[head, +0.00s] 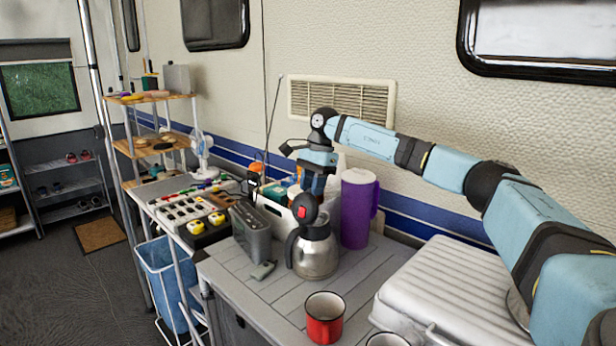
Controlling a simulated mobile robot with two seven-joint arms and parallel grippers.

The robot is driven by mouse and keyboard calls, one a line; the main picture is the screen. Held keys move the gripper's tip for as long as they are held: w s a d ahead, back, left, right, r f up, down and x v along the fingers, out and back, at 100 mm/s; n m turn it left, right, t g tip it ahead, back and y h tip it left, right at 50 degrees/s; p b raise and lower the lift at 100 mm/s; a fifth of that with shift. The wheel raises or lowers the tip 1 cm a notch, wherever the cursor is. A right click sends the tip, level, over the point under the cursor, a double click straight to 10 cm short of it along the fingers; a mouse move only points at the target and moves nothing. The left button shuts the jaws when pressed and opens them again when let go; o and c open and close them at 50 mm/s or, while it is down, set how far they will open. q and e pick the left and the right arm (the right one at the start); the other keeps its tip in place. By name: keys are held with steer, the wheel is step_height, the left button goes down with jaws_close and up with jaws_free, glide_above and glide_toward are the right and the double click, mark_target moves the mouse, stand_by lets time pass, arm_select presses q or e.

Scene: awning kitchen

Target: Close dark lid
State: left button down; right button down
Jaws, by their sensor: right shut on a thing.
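The steel jug (315,257) stands on the slatted grey table, with its dark handle on the left. Its dark lid (304,207) has a red spot and is tilted up above the mouth, not lying flat on it. My right gripper (314,192) comes down from above at the lid's upper edge and is shut on it; the fingertips are small and partly hidden. My left gripper is not in view.
A purple pitcher (357,208) stands close to the jug's right. A grey container (249,233) is at its left. A red mug (325,316) stands in front, and a silver ribbed case (445,285) lies at right. The table between jug and mug is clear.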

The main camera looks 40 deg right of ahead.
steer(key=shift+w+d+f+g+y+p, duration=0.15)
steer(key=shift+d+f+y+p, duration=0.15)
steer(key=shift+d+f+y, duration=0.6)
steer(key=shift+d+f+g+y+p, duration=0.15)
steer(key=shift+d+f+y+p, duration=0.1)
steer(key=shift+d+f+y, duration=0.6)
steer(key=shift+a+y, duration=0.2)
steer(key=shift+y, duration=0.05)
steer(key=shift+c, duration=0.2)
jaws_free()
steer(key=shift+w, duration=0.15)
steer(key=shift+r, duration=0.15)
steer(key=p+v, duration=0.1)
steer(key=v, duration=1.2)
steer(key=shift+d+r, duration=0.25)
steer(key=shift+r, duration=0.05)
